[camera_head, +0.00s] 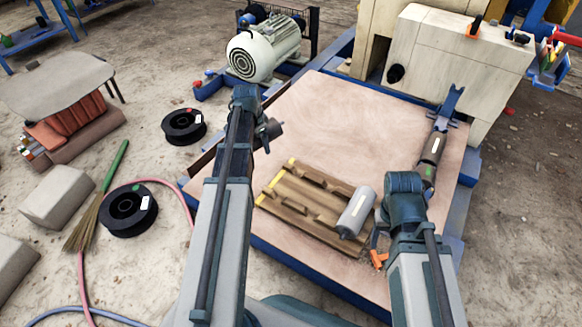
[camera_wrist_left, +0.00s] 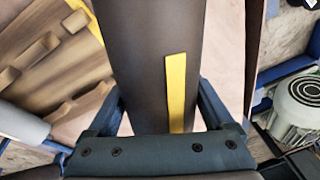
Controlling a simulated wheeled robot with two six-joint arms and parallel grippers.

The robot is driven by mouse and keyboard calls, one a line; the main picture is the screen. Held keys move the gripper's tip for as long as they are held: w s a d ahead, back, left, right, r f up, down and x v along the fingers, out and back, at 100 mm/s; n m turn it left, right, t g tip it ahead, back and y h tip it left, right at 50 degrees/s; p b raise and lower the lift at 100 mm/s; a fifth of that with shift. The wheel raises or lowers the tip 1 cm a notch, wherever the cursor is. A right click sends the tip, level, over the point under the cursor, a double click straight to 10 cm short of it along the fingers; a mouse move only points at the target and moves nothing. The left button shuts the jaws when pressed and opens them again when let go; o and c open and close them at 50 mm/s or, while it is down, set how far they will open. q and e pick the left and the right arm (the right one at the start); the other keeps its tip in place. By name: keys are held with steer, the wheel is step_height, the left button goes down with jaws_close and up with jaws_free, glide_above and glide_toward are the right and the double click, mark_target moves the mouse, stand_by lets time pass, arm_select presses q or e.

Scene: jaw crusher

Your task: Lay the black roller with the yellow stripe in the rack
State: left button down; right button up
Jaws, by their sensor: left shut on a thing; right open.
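The black roller (camera_head: 269,131) is in my left gripper (camera_head: 258,127), above the far left part of the board; my arm hides much of it in the head view. In the left wrist view the roller (camera_wrist_left: 145,50) runs between the fingers of the left gripper (camera_wrist_left: 160,108), its yellow stripe (camera_wrist_left: 175,95) facing the camera. The wooden rack (camera_head: 290,208) lies on the board, nearer and to the right of the roller, with yellow marks on its left side. It also shows in the left wrist view (camera_wrist_left: 35,50). My right gripper (camera_head: 452,101) is open at the board's far right.
A grey roller (camera_head: 357,211) lies at the rack's right end, and an orange clamp (camera_head: 378,257) is beside it. A motor (camera_head: 264,50) stands behind the board (camera_head: 340,120). A pale machine housing (camera_head: 440,65) stands at the back right. The board's middle is clear.

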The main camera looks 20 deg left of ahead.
arm_select(q)
steer(key=s+d+f+n+g+b, duration=0.1)
steer(key=d+n, duration=0.1)
steer(key=d, duration=0.4)
steer(key=s+d+f+n+g+b, duration=0.1)
steer(key=s+d+f+n, duration=0.1)
steer(key=d, duration=0.4)
steer(key=shift+d, duration=0.3)
arm_select(e)
step_height(320, 180, down, 2)
steer(key=shift+f, duration=0.2)
steer(key=shift+r, duration=0.1)
arm_select(q)
steer(key=b, duration=0.6)
glide_above(291, 184)
steer(key=shift+f, duration=2.9)
arm_select(e)
glide_above(375, 262)
steer(key=shift+a+f, duration=0.15)
steer(key=shift+f, duration=2.8)
arm_select(q)
steer(key=shift+f+b, duration=0.95)
steer(key=shift+f, duration=0.2)
arm_select(e)
steer(key=shift+f, duration=1.15)
arm_select(q)
jaws_free()
steer(key=shift+r, duration=0.1)
arm_select(e)
steer(key=shift+r, duration=0.1)
